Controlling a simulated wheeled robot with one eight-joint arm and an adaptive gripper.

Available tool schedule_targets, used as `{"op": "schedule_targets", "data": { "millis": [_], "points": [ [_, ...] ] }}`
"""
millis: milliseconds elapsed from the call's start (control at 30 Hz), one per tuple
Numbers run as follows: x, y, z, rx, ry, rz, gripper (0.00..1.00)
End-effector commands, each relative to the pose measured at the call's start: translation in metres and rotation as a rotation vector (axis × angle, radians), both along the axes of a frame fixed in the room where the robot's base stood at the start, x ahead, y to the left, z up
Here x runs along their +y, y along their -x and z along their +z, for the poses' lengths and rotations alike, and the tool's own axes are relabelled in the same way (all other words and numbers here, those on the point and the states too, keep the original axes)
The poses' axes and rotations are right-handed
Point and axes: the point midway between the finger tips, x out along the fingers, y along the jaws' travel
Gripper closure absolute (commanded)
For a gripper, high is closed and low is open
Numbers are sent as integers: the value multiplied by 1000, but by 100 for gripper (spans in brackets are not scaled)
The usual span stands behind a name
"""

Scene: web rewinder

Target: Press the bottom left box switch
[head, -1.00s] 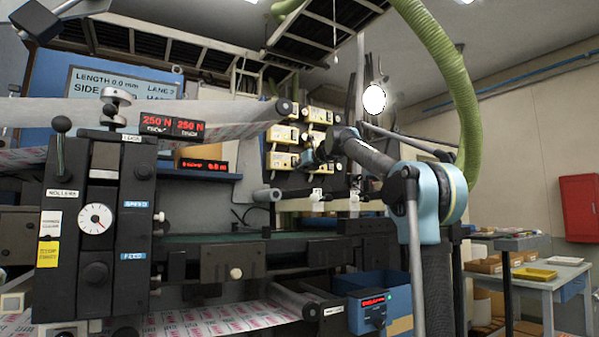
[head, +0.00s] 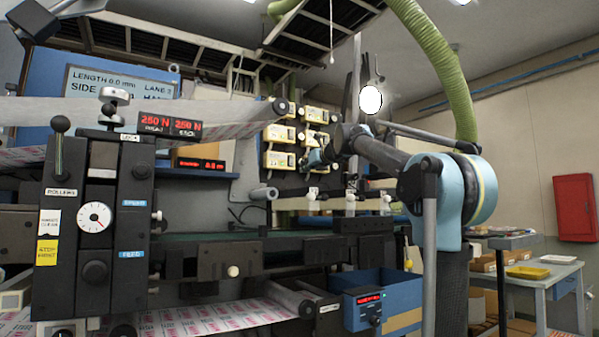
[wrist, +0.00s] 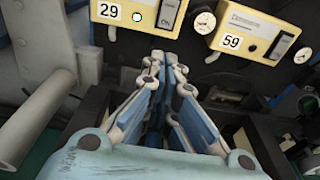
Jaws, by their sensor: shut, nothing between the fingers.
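Cream box switches hang in rows on a dark panel in the head view. The bottom left box (head: 279,160) shows there, left of my arm's end. The wrist view has two boxes along its top edge: one labelled 29 (wrist: 128,12), with a lit green lamp and a grey rocker switch (wrist: 168,13), and one labelled 59 (wrist: 250,35). I cannot tell for certain which matches the bottom left box. My gripper (wrist: 166,68) is shut and empty, its fingertips below box 29 in the picture. In the head view my arm hides part of the panel's lower right.
Round gauges (wrist: 204,23) sit beside the boxes. A grey roller (wrist: 38,118) lies left of my gripper. The machine's control stand (head: 95,225) fills the head view's left. A blue bin (head: 385,295) and a side table (head: 535,270) stand at right.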

Motion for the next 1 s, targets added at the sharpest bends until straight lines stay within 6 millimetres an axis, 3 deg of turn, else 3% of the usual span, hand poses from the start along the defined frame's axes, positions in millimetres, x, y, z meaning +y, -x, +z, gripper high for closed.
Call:
{"op": "schedule_targets", "data": {
  "millis": [200, 400, 1000],
  "points": [
    [-19, 27, -4, 0, 0, -1, 100],
    [-29, 41, -6, 0, 0, -2, 100],
    [-30, 46, -7, 0, 0, 1, 100]
  ]
}}
